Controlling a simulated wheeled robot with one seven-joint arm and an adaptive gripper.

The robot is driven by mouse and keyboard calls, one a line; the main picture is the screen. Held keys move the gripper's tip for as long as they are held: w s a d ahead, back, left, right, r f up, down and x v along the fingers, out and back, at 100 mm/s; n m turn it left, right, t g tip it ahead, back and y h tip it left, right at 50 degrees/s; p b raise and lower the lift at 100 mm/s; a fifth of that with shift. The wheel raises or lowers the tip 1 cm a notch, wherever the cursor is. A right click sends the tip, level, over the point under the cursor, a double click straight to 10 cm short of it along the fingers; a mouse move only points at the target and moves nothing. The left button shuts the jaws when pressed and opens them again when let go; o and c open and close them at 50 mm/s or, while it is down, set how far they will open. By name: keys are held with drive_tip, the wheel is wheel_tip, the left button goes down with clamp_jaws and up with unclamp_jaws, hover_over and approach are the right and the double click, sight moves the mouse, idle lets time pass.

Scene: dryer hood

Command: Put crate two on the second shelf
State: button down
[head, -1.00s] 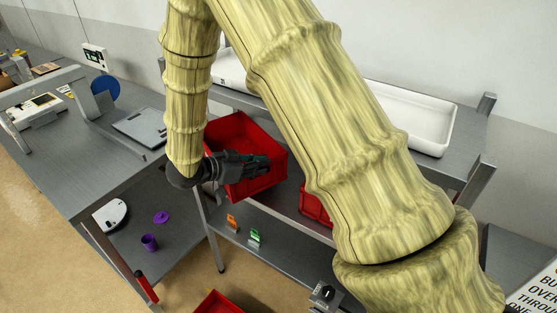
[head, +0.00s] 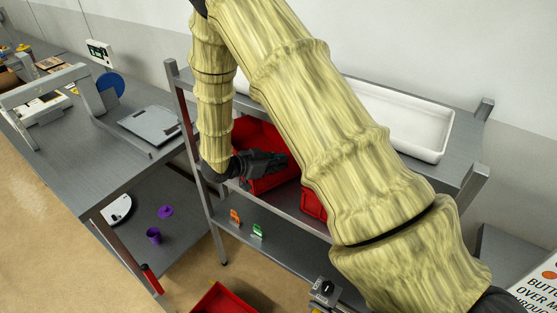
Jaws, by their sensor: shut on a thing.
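My gripper (head: 272,163) is shut on a red crate (head: 252,132) at the left part of the metal rack. The crate is level with the middle shelf (head: 287,204), between the rack's posts. My arm hides part of the crate, and I cannot tell whether its bottom touches the shelf. No number is readable on it. A second red crate (head: 312,204) sits to its right on the same shelf, mostly behind my arm.
A white tray (head: 405,120) lies on the rack's top shelf. Orange (head: 235,216) and green (head: 257,231) tags stand on the lower shelf. Another red crate (head: 222,299) is at the bottom edge. A workbench with a grey scale (head: 152,123) stands left.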

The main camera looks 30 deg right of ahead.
drive_tip(key=shift+f, duration=0.2)
drive_tip(key=c, duration=1.6)
unclamp_jaws()
drive_tip(key=b+v, duration=0.3)
drive_tip(key=v, duration=0.9)
